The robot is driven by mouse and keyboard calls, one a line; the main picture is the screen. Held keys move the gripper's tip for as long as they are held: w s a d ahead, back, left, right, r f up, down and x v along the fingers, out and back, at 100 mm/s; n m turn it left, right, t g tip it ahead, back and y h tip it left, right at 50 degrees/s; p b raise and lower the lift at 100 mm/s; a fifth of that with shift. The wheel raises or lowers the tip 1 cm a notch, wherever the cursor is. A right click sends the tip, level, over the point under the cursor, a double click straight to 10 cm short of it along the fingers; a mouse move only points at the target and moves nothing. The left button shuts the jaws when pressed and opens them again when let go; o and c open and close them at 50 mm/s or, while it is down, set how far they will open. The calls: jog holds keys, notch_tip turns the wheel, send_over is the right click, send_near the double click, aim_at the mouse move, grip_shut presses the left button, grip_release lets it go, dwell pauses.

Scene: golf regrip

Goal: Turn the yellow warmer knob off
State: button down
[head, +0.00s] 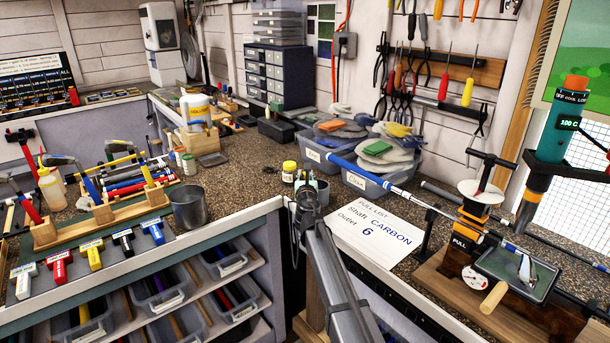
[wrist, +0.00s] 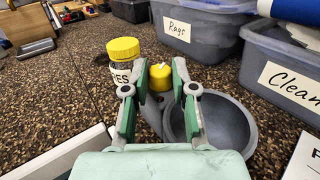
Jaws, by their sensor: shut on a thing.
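The yellow warmer knob (wrist: 160,80) is a small round cap with a pale mark on top, seen in the wrist view. My gripper (wrist: 160,72) has its two green-padded fingers closed on either side of the knob. In the head view my gripper (head: 306,197) is at the bench's front edge, and I cannot make out the knob there. A round grey bowl-shaped vessel (wrist: 226,122), apparently part of the warmer, stands right beside the knob, partly hidden by the right finger.
A yellow-lidded jar (wrist: 123,62) stands close to the left finger. The Rags bin (wrist: 190,28) and the Clean bin (wrist: 280,78) are behind and to the right. A pull-list sheet (head: 374,234) lies to the right. Open bench top lies to the left.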

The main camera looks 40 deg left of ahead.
dwell(0.3)
jog(key=c, duration=0.9)
grip_release()
jog(key=shift+c, duration=0.2)
jog(key=v, duration=1.2)
